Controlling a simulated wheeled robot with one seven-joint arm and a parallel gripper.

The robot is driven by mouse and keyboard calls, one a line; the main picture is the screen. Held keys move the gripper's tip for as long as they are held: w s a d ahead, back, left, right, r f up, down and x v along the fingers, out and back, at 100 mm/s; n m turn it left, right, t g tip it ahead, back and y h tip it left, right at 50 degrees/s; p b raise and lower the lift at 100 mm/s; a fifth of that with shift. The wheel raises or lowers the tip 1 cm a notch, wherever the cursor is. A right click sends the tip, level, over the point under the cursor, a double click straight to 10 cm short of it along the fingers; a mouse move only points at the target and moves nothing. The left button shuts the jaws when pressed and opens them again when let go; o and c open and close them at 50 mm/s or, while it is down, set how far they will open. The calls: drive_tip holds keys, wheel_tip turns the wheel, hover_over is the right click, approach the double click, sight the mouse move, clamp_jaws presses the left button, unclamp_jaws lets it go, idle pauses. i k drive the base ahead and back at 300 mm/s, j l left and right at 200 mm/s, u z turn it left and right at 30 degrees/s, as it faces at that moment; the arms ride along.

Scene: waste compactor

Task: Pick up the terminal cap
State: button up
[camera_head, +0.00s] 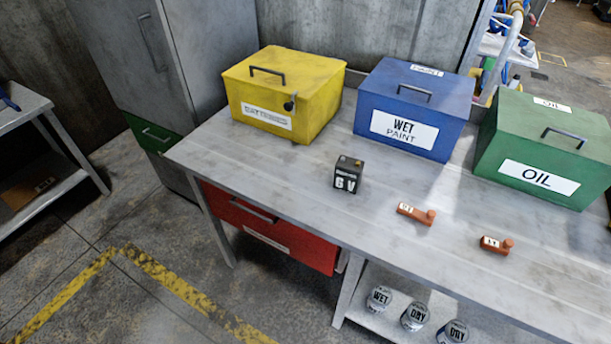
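Two small orange-brown pieces with white labels and a round knob at one end lie on the grey metal workbench (240,165). They look like terminal caps. One terminal cap (417,214) lies right of the battery, and the other terminal cap (496,245) lies farther right. Their label text is too small to read surely. A black battery (348,174) marked "6 V" stands upright near the middle of the bench, apart from both caps. My gripper is not in view.
A yellow box (300,85), a blue "WET PAINT" box (412,105) and a green "OIL" box (540,145) line the bench's back. Labelled cans (415,316) stand on the lower shelf. The bench front is mostly clear.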

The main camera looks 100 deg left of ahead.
sight(503, 247)
drive_tip(key=u, duration=2.9)
